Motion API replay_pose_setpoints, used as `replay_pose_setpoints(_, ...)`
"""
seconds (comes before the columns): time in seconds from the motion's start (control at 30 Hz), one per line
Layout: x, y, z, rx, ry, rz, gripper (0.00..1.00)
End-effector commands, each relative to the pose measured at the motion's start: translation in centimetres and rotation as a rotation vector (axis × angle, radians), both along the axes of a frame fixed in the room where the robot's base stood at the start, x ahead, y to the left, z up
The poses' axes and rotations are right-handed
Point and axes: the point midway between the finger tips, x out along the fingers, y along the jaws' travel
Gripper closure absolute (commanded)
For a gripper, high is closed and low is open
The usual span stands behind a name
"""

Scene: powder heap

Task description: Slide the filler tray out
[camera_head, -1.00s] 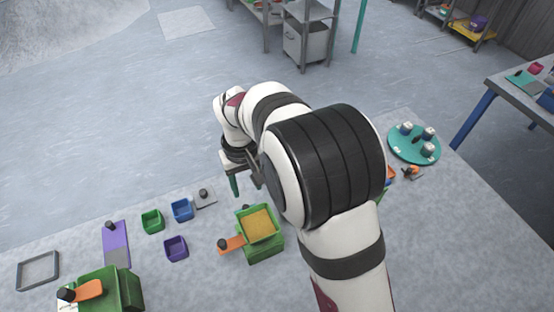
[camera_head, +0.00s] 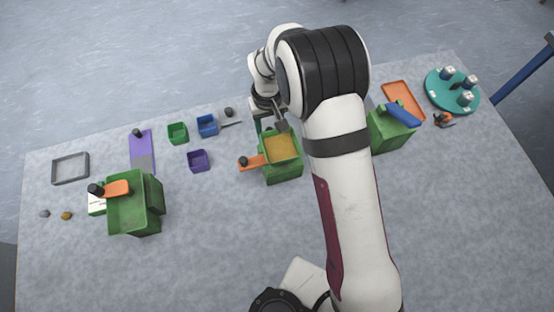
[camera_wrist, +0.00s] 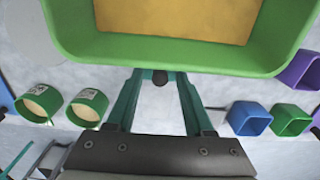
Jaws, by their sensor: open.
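The green filler box (camera_head: 283,169) stands mid-table, its open top full of yellow powder (camera_head: 281,146). An orange slide with a black knob (camera_head: 244,161) sticks out from its left side. In the wrist view the green rim (camera_wrist: 160,52) fills the top. A dark knob (camera_wrist: 160,79) shows just below that rim, between my fingertips. The tray body belonging to that knob is hidden. My gripper (camera_head: 270,125) is at the far side of the box, pointing down; in the wrist view (camera_wrist: 160,84) its teal fingers are open either side of the knob. Contact cannot be told.
Blue (camera_head: 207,125), green (camera_head: 178,133) and purple (camera_head: 198,160) bins stand to the left. Another green box with an orange slide (camera_head: 118,187) is farther left. Two labelled green cups (camera_wrist: 88,108) show in the wrist view. A green box with a blue top (camera_head: 403,114) stands right.

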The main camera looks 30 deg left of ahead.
Motion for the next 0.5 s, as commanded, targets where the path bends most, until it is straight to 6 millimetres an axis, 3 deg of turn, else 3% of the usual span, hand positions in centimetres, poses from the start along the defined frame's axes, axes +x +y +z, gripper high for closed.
replay_pose_setpoints(0.03,0.00,0.00,0.01,0.000,0.000,0.000,0.53)
replay_pose_setpoints(0.3,0.01,-0.01,0.04,0.000,0.000,0.000,1.00)
replay_pose_setpoints(0.5,0.06,0.06,0.04,0.000,0.000,0.000,1.00)
